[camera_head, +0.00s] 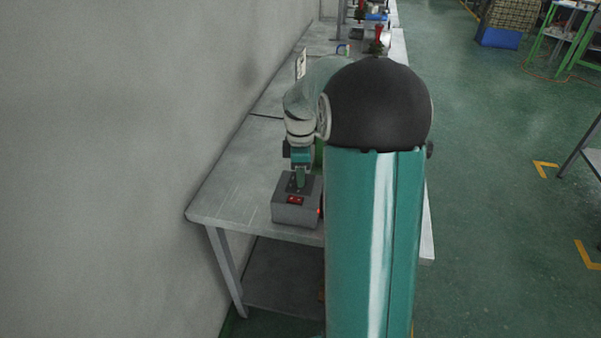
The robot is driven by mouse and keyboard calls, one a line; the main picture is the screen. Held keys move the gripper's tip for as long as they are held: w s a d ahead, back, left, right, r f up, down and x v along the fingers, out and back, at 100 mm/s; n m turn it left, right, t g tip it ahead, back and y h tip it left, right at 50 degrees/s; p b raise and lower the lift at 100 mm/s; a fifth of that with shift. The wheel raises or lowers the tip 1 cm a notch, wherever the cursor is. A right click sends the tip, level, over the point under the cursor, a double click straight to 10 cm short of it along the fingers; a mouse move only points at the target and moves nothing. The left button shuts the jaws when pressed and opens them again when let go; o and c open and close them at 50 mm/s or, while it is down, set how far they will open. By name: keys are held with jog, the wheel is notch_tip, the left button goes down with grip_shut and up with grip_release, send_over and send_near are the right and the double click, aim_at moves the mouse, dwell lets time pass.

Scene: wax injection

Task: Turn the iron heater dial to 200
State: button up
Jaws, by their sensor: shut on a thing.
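The iron heater (294,214) is a small grey box near the front edge of the grey table, with a red switch on its front. My gripper (299,180) points down at the top of the heater, shut on the dial. The dial itself is hidden behind the fingers, and its scale and setting are too small to read. A small orange-red glow shows at the heater's right side, where my arm covers what lies beyond.
The table (233,200) stands along a grey wall on the left, and its left front corner is bare. Machines with red-topped parts (378,35) stand at the far end. My arm hides the table's right part. Green floor lies open to the right.

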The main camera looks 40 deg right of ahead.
jog(key=m, duration=0.4)
jog(key=shift+m, duration=0.3)
jog(key=m, duration=0.3)
jog(key=shift+m, duration=0.4)
jog(key=m, duration=0.4)
jog(key=shift+t, duration=0.3)
jog(key=m, duration=0.8)
jog(key=shift+s+m, duration=0.1)
jog(key=shift+m, duration=0.2)
jog(key=m, duration=0.3)
jog(key=shift+m, duration=0.3)
jog(key=m, duration=0.3)
jog(key=shift+m, duration=0.3)
jog(key=shift+m+h, duration=0.3)
jog(key=shift+m, duration=1.5)
